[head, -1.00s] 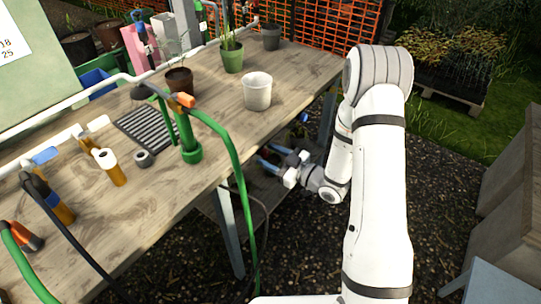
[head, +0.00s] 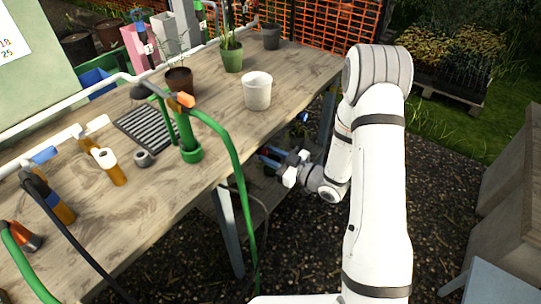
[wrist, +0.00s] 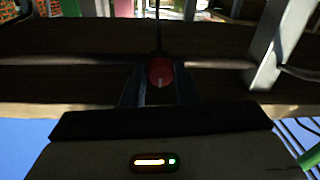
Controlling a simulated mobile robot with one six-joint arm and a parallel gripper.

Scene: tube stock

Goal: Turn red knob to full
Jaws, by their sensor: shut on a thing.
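The knob is hidden in the head view. Any scale around the knob is too dark to read.
The wooden workbench (head: 220,120) carries a white pot (head: 257,92), potted plants, a green hose (head: 236,165) and several tools. A grey bench leg (head: 229,232) stands left of my gripper. Gravel ground is open to the right.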

